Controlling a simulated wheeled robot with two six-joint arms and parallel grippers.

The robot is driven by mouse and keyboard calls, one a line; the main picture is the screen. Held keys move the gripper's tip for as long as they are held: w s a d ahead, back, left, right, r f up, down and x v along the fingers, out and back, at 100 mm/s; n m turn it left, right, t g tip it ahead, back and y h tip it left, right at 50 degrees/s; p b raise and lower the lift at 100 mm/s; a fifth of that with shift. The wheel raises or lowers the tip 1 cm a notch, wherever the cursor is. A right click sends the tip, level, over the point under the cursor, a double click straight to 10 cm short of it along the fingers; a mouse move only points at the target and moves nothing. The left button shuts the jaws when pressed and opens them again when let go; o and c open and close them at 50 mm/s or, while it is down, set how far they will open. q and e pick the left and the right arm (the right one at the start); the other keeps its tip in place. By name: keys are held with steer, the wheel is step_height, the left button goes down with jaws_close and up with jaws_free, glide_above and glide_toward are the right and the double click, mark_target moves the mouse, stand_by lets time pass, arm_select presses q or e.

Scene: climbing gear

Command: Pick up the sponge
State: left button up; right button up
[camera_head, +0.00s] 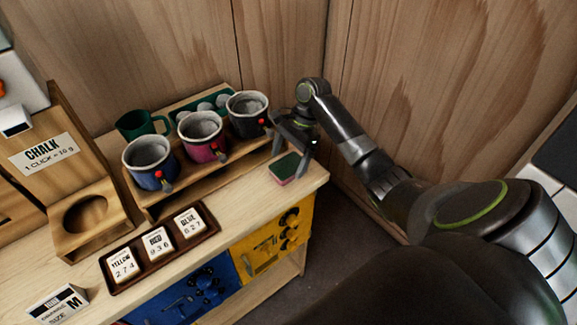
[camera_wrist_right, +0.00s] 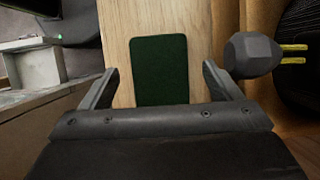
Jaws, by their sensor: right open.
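The sponge (camera_head: 287,167) lies flat near the right end of the wooden bench top, with a dark green top and a pinkish side. In the right wrist view its green top (camera_wrist_right: 160,70) shows between the two fingers, with a gap to each finger. My right gripper (camera_head: 293,147) is open and empty, just above and behind the sponge in the head view. The wrist view also shows the right gripper's fingers (camera_wrist_right: 166,85) spread to either side of it. I cannot tell the exact height above the sponge. My left gripper is not in view.
A dark chalk bag (camera_head: 248,112) stands close left of my right gripper, on a wooden stand with a pink bag (camera_head: 202,134) and a blue bag (camera_head: 149,160). A green mug (camera_head: 142,124) is behind. A tray of cards (camera_head: 160,247) lies in front. The bench edge is close right.

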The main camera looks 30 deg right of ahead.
steer(key=shift+x, duration=1.05)
steer(key=shift+a, duration=0.1)
steer(key=c, duration=1.1)
steer(key=shift+c, duration=0.2)
steer(key=shift+r, duration=0.1)
steer(key=shift+r, duration=0.6)
step_height(320, 180, up, 2)
steer(key=shift+r+b, duration=0.1)
steer(key=shift+b, duration=0.3)
steer(key=d+b, duration=0.1)
steer(key=d, duration=0.4)
steer(key=w+d+b, duration=0.1)
steer(key=d+b, duration=0.1)
steer(key=d, duration=0.4)
steer(key=d+b, duration=0.2)
steer(key=d, duration=0.4)
steer(key=shift+w, duration=0.2)
steer(key=shift+d, duration=0.55)
